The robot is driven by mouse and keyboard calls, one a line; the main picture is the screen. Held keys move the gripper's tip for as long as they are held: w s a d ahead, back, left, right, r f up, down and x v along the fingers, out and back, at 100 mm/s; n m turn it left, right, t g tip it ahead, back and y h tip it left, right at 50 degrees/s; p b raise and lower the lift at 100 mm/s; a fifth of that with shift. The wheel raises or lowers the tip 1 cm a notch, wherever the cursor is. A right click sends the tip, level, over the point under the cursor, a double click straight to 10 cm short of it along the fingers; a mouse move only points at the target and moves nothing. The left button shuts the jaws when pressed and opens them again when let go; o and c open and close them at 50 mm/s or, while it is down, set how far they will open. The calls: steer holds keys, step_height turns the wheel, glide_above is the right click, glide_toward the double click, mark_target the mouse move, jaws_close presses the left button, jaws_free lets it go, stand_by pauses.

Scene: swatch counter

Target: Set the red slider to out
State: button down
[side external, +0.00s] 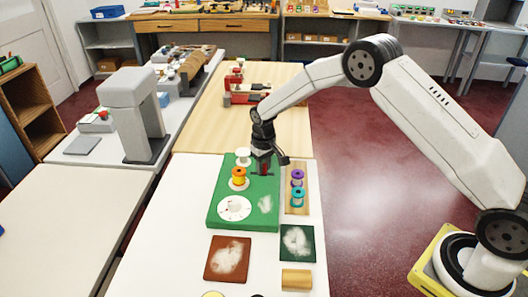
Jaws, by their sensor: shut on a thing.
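The green board (249,194) lies on the white counter. My gripper (264,171) points down over the back right part of the board. It is shut on the small red slider (263,166), which shows as a dark red patch between the fingers and is mostly hidden by them. The slider's track and any markings are too small or covered to read, so I cannot tell its exact position.
An orange spool (239,176), a white knob (243,156) and a white dial (234,208) are on the board. A wooden tray (298,208) with purple and teal spools stands close at the right. Brown (228,258) and dark green (297,243) swatches lie in front.

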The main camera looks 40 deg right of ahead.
mark_target(272, 174)
steer(key=shift+s+d, duration=0.75)
steer(key=shift+d, duration=0.1)
steer(key=shift+c, duration=2.4)
jaws_free()
steer(key=shift+r, duration=0.15)
steer(key=shift+r, duration=0.25)
step_height(272, 174, up, 7)
steer(key=shift+s+r, duration=0.1)
steer(key=shift+s, duration=0.05)
